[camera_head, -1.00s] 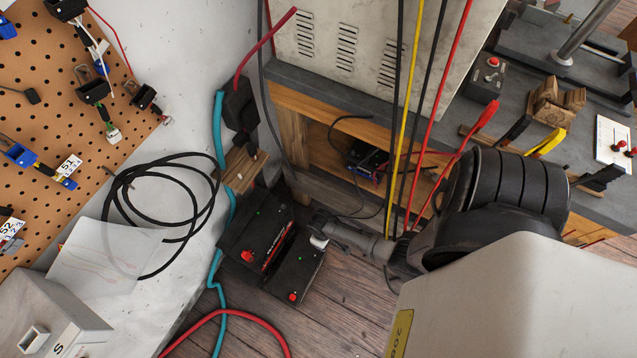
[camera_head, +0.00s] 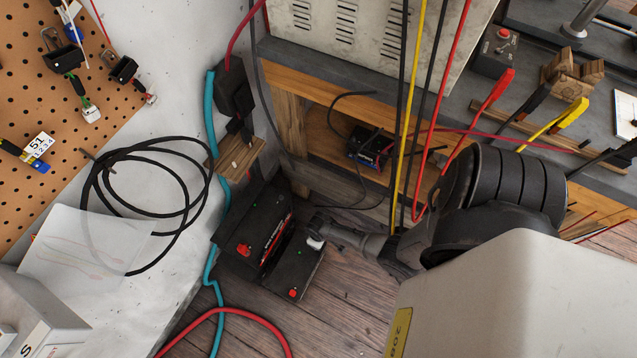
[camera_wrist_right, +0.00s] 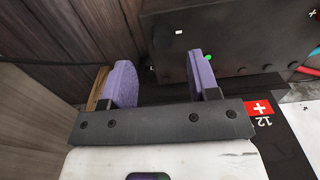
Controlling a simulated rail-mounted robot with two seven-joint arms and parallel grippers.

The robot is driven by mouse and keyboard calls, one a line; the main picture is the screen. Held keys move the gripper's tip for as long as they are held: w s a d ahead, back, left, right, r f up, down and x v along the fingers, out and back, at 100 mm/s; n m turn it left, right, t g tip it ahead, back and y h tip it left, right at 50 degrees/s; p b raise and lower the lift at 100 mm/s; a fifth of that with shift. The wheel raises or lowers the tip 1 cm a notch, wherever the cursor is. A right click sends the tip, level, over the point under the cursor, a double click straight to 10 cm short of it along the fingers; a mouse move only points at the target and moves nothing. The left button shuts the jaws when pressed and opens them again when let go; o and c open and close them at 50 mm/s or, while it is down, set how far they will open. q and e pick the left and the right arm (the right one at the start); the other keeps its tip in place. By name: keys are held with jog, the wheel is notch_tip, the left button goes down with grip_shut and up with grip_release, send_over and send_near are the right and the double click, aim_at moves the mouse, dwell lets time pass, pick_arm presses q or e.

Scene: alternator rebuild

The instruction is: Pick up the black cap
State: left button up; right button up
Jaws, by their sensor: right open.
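Two black batteries stand on the wooden floor in the head view, a left one (camera_head: 252,232) and a right one (camera_head: 296,266), each with a red cap on top. My right arm reaches in from the right to the right battery; its gripper's small white part shows there, but its fingers do not. In the right wrist view my right gripper (camera_wrist_right: 158,78) is open, its two purple pads apart with nothing visible between them. My left gripper is not in view.
A black battery case (camera_wrist_right: 235,35) with a green dot lies just beyond the right finger. Teal cable (camera_head: 211,120) and red cable (camera_head: 240,312) run beside the batteries. A wooden block (camera_head: 235,158) and a wooden shelf (camera_head: 290,110) stand behind.

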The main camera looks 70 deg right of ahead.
jog(key=shift+f+b, duration=0.6)
jog(key=shift+f, duration=0.05)
jog(key=f+b, duration=0.1)
jog(key=f, duration=0.1)
jog(key=f+b, duration=0.2)
jog(key=shift+a, duration=0.2)
jog(key=shift+r, duration=0.1)
jog(key=shift+d, duration=0.1)
jog(key=shift+c, duration=0.3)
jog(key=c, duration=0.7)
